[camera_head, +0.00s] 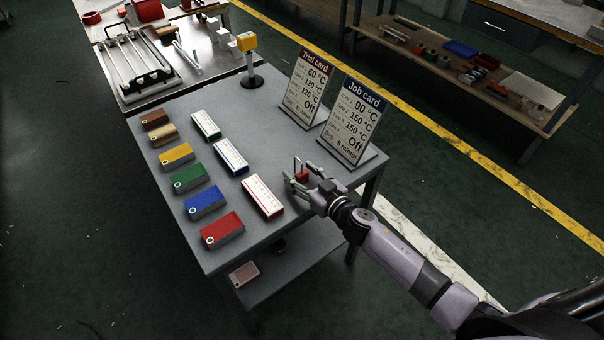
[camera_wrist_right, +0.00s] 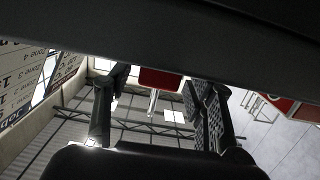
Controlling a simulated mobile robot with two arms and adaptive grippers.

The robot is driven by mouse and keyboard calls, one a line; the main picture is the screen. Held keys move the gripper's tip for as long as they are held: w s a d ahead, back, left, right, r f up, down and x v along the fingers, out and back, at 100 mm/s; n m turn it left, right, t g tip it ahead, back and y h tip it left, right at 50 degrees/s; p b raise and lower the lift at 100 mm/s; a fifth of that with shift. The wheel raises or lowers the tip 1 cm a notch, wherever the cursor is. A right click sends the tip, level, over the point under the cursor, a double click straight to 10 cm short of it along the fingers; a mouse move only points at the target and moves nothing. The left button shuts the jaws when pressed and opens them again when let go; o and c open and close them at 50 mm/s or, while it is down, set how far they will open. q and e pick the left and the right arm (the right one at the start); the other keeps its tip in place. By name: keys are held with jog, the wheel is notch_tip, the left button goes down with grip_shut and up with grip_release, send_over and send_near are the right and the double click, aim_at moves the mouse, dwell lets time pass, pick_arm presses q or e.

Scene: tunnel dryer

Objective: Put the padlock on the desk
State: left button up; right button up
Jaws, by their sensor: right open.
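The red padlock (camera_head: 302,175) with its thin metal shackle upright is at the right part of the grey desk (camera_head: 262,112), in front of the job card. My right gripper (camera_head: 300,180) is low over the desk, right around the padlock. In the right wrist view the red padlock body (camera_wrist_right: 160,79) shows between the two dark fingers (camera_wrist_right: 158,112), which are apart and open. Part of the padlock is hidden by the wrist housing. Whether a finger touches it, I cannot tell. My left gripper is not in view.
The trial card (camera_head: 308,88) and job card (camera_head: 353,122) stand behind the gripper. A white block with red edges (camera_head: 262,196) lies just left of it. Several coloured blocks and a yellow-topped post (camera_head: 247,42) stand further left and back.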

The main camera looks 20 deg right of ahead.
jog(key=shift+r, duration=0.1)
jog(key=shift+s+d, duration=0.1)
jog(key=shift+s, duration=0.1)
jog(key=v, duration=1.2)
jog(key=s+d+f+m+g+h, duration=0.1)
jog(key=s+d+f+g+h, duration=0.15)
jog(key=f, duration=0.65)
jog(key=s+d+f+g+h, duration=0.1)
jog(key=s+d+f, duration=0.15)
jog(key=f, duration=0.65)
jog(key=s+d+f+m+g+h, duration=0.15)
jog(key=s+f, duration=0.25)
jog(key=f, duration=0.5)
jog(key=s+a+f+g, duration=0.1)
jog(key=s+f+g, duration=0.2)
jog(key=s+f, duration=0.3)
jog(key=s+a+f+g, duration=0.1)
jog(key=s+f+g, duration=0.2)
jog(key=s+f, duration=0.4)
jog(key=s+a+f+n+g, duration=0.1)
jog(key=s+f+g, duration=0.2)
jog(key=s, duration=1.5)
notch_tip(320, 180, down, 3)
jog(key=shift+a+f, duration=0.15)
jog(key=shift+a, duration=0.15)
jog(key=shift+s, duration=0.1)
jog(key=shift+c, duration=0.5)
